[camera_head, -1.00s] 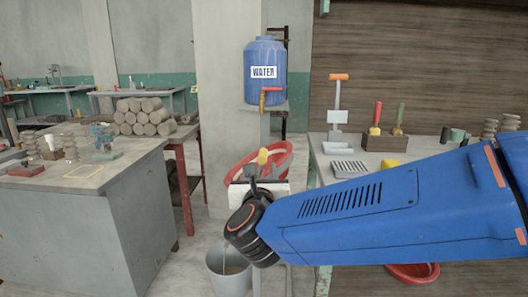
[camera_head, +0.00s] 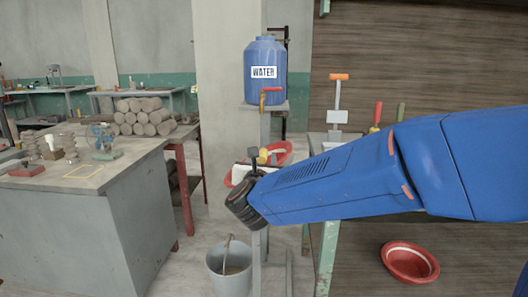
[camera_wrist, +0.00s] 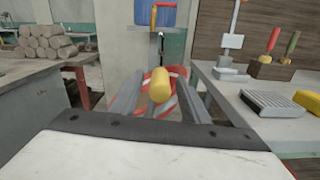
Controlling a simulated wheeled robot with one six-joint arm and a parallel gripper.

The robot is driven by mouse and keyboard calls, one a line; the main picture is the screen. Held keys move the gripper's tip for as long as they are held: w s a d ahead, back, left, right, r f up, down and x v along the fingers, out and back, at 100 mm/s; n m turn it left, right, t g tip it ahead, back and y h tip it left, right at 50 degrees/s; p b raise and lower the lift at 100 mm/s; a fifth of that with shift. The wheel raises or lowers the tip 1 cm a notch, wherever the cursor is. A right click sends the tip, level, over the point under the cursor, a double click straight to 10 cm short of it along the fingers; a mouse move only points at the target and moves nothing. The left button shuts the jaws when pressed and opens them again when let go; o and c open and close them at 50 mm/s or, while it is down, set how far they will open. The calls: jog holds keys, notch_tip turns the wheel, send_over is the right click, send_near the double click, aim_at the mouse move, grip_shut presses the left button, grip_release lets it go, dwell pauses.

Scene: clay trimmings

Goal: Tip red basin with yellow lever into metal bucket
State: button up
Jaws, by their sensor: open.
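The red basin (camera_head: 286,151) stands in front of the concrete pillar, partly hidden by my wrist. In the wrist view the basin (camera_wrist: 176,71) shows as a red rim behind the yellow lever knob (camera_wrist: 160,85).
A blue water tank (camera_head: 265,70) with a tap is above the basin. A grey workbench (camera_head: 90,215) is at left. A table (camera_wrist: 225,84) with tools is at right, largely behind my arm in the head view. Another red basin (camera_head: 410,262) sits low at right.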

aim_at(264, 150)
jog(key=w, duration=0.6)
jog(key=shift+w+d, duration=0.1)
jog(key=shift+w, duration=0.2)
grip_shut()
